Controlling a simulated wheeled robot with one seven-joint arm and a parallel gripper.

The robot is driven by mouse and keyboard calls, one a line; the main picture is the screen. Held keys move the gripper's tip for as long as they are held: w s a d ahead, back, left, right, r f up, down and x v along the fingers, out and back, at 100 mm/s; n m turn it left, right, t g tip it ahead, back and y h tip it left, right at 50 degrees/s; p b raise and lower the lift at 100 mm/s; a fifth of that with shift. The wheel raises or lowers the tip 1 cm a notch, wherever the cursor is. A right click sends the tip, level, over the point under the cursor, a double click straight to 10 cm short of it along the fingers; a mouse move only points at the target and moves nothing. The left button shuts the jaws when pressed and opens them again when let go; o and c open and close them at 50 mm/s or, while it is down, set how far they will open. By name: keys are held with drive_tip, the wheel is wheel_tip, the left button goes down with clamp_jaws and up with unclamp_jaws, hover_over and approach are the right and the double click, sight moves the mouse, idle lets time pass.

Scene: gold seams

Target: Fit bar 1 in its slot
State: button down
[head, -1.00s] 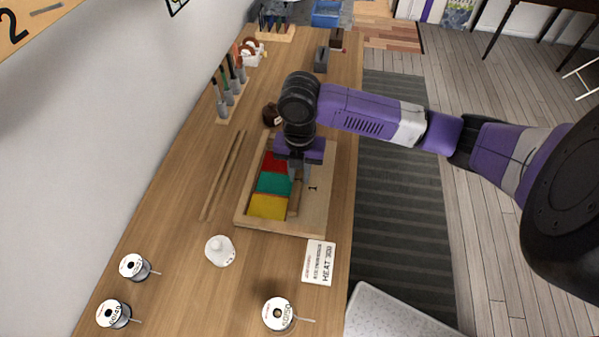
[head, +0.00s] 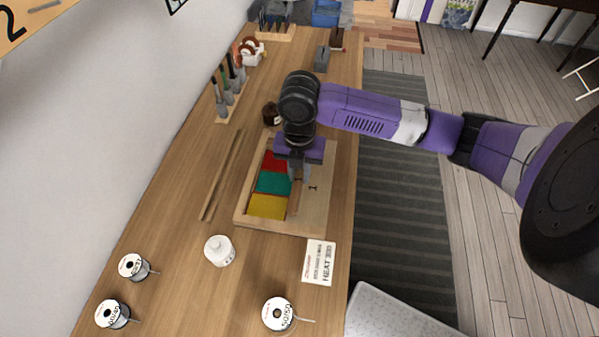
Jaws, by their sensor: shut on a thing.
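A shallow wooden tray (head: 320,208) holds red (head: 274,161), teal (head: 272,183) and yellow (head: 267,207) panels on its left side. A dark "1" mark is on its bare right part. My gripper (head: 298,178) points down over the tray, just right of the panels. It is shut on a narrow wooden bar (head: 293,204), taken as bar 1, which lies lengthwise along the panels' right edge. The gripper hides the bar's far part. I cannot tell whether the bar is seated in its slot or slightly above it.
Thin wooden strips (head: 222,175) lie left of the tray. A white jar (head: 219,250), a white "HEAT" card (head: 319,262) and wire spools (head: 278,314) stand nearer. A dark brown jar (head: 270,114) stands just beyond the tray. A tool rack (head: 228,97) is along the wall.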

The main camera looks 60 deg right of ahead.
idle(0.4)
drive_tip(key=c, duration=1.2)
unclamp_jaws()
drive_tip(key=shift+o, duration=0.4)
drive_tip(key=shift+f, duration=0.1)
drive_tip(key=o, duration=0.3)
drive_tip(key=shift+a, duration=0.1)
drive_tip(key=shift+r+p, duration=2.55)
drive_tip(key=shift+r, duration=1.05)
drive_tip(key=shift+c, duration=0.2)
